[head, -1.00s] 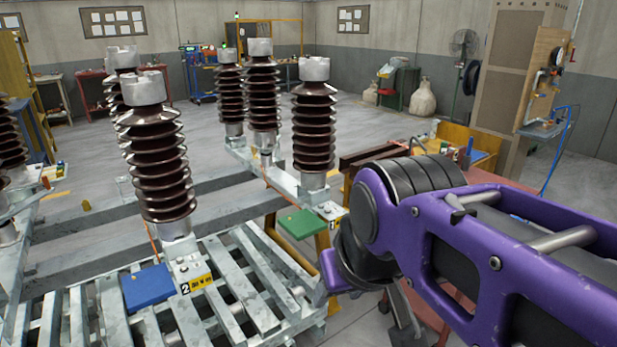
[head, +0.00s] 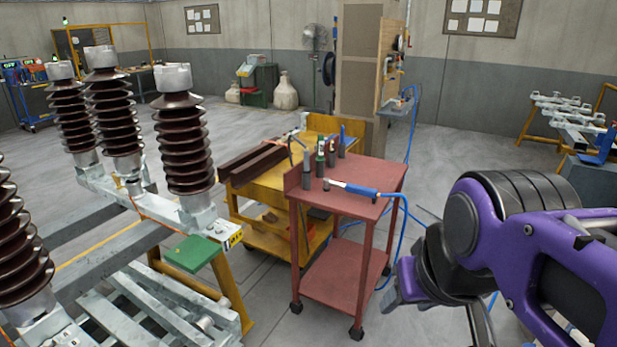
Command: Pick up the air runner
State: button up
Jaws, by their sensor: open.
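The air runner, as far as I can tell, is the blue-handled tool with a pale metal front end (head: 356,189). It lies on the top shelf of a red cart (head: 375,172), with a blue hose running from its handle down the cart's right side. My gripper (head: 436,300) hangs at the lower right, in front of the cart and to its right, apart from the tool. It is open, and I see nothing held in it. My purple arm hides part of it, and the bottom edge of the picture cuts it off.
Several dark upright tools (head: 320,158) stand along the red cart's back left edge, close to the air runner. A yellow cart (head: 262,190) stands behind. Ribbed brown insulators (head: 183,145) on steel frames fill the left. Open floor (head: 470,165) lies behind right.

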aim_at(364, 191)
jog(key=i+j+z, duration=0.1)
jog(key=z, duration=0.15)
jog(key=i+j+z, duration=0.3)
jog(key=i+j, duration=0.3)
jog(key=i, duration=0.25)
jog(key=i+j+z, duration=0.3)
jog(key=i+j, duration=0.45)
